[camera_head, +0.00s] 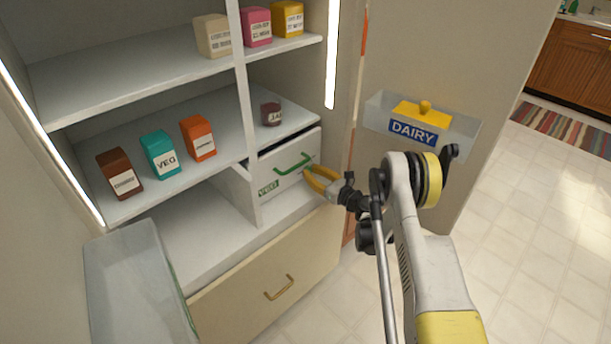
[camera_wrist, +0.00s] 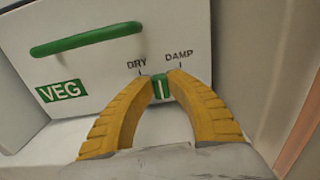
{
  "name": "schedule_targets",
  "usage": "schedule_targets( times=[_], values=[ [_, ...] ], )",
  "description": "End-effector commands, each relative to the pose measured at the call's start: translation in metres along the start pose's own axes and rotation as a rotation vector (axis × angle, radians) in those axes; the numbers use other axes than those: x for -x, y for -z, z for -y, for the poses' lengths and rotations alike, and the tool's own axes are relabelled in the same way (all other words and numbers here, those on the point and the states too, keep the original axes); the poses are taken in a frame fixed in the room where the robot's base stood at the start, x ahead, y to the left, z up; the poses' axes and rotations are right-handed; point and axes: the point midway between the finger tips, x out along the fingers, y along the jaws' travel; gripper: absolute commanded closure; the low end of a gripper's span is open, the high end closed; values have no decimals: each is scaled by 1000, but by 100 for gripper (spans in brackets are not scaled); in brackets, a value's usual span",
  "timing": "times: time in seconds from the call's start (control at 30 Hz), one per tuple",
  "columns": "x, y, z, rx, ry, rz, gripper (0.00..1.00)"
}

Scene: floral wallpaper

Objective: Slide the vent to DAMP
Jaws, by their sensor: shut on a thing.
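The vent slider (camera_wrist: 161,88) is a small green tab with a pale line on the front of the white VEG drawer (camera_wrist: 95,75). The words DRY (camera_wrist: 137,64) and DAMP (camera_wrist: 179,57) are printed above it, DRY on the left and DAMP on the right. The tab sits between the two words. My gripper (camera_wrist: 161,84) has its yellow fingers shut on the tab, one on each side. In the head view my gripper (camera_head: 318,181) is at the right end of the VEG drawer (camera_head: 285,170), and the tab is hidden there.
A green handle (camera_wrist: 86,39) is left of the tab. The wide lower drawer (camera_head: 240,295) is below. A clear door bin labelled DAIRY (camera_head: 440,143) is on the open door at right. Several boxes stand on the shelves, and a small jar (camera_head: 271,114) is above the VEG drawer.

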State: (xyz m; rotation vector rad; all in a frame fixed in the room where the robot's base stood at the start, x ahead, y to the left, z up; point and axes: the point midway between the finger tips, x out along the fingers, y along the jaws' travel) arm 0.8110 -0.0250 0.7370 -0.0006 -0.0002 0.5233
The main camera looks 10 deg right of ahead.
Motion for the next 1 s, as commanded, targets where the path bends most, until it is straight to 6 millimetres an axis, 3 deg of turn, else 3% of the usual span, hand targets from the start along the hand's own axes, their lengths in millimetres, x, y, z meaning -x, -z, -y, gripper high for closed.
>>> schedule_targets(
  times=[0.1,0.2,0.5,0.53,0.6,0.87,1.0],
  values=[
    [0,0,24,-1,2,1,100],
    [-1,0,34,-1,0,1,100],
    [0,-1,38,-1,3,1,100],
    [0,-1,38,-1,3,1,75],
    [0,-1,38,-1,3,1,59],
    [0,0,37,-1,1,0,59],
    [11,-1,38,0,3,0,59]
  ],
)
